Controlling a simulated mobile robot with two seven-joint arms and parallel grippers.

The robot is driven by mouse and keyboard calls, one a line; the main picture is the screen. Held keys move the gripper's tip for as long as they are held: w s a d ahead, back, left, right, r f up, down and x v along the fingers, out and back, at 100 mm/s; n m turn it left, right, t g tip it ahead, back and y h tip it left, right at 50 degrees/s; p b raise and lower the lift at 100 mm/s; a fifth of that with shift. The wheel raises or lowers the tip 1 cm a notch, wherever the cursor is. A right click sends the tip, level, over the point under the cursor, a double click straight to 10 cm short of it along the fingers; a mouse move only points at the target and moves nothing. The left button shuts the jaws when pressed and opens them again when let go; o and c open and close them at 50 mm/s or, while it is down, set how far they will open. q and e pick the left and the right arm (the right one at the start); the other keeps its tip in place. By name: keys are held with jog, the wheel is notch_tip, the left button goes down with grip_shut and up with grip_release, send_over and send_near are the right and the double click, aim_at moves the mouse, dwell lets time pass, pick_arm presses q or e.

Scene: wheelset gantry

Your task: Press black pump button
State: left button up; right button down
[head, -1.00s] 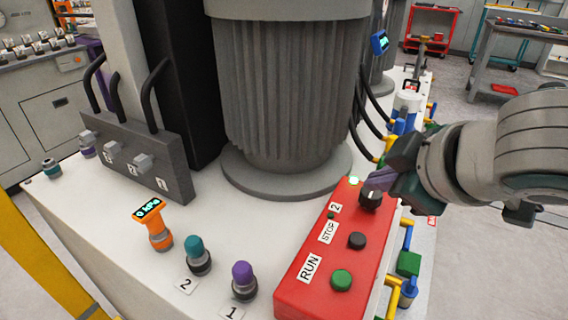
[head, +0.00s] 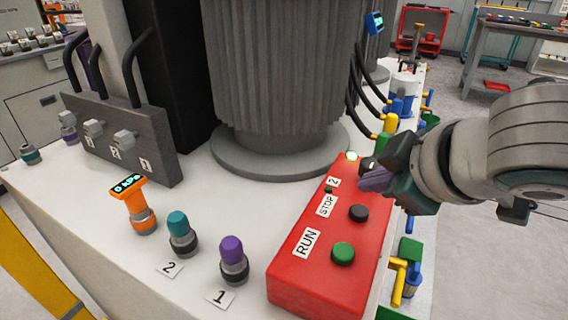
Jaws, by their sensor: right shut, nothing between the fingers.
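The red control box (head: 305,265) sits on the white bench. The black pump button (head: 358,213) is on its top, beside the STOP label (head: 326,206), and nothing touches it. The green button (head: 343,253) is beside the RUN label (head: 307,242). My right gripper (head: 374,181) is shut and empty, with purple fingertips over the far part of the box, behind the black button. It covers most or all of the dark selector knob there; contact cannot be told. My left gripper is not in view.
A lit indicator (head: 352,156) is at the box's far end. Teal (head: 181,234) and purple (head: 233,260) capped fittings and an orange gauge (head: 134,204) stand left of the box. A large ribbed grey cylinder (head: 275,80) rises behind. Yellow and blue pipe fittings line the right side.

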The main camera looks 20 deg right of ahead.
aim_at(357, 204)
notch_tip(357, 204, down, 2)
jog(key=shift+f+b, duration=0.1)
jog(key=shift+b, duration=0.3)
dwell(1.7)
jog(key=shift+f, duration=0.35)
jog(key=shift+f, duration=0.5)
dwell(0.6)
dwell(0.3)
jog(key=shift+r+p, duration=0.85)
jog(key=shift+p, duration=0.1)
